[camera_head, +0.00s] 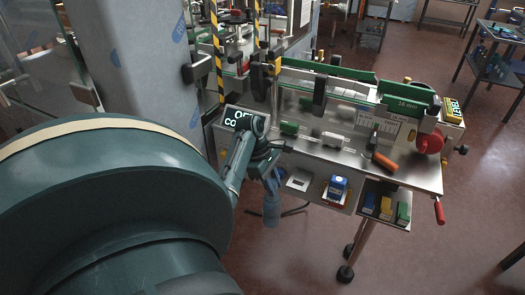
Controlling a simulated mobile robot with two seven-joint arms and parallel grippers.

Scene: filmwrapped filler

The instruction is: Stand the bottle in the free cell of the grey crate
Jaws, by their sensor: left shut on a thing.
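My left gripper (268,178) is at the end of the dark teal arm, in front of the left end of the steel machine table. It is shut on a translucent blue bottle (271,208), which hangs about upright below the jaws, over the floor. The gripper body hides the bottle's top. I cannot make out a grey crate with a free cell in this view. My right gripper is not in view.
The machine table (345,160) carries green rails, an orange handle (384,162) and a red knob (430,143). My large teal arm link fills the lower left. Open floor lies at right.

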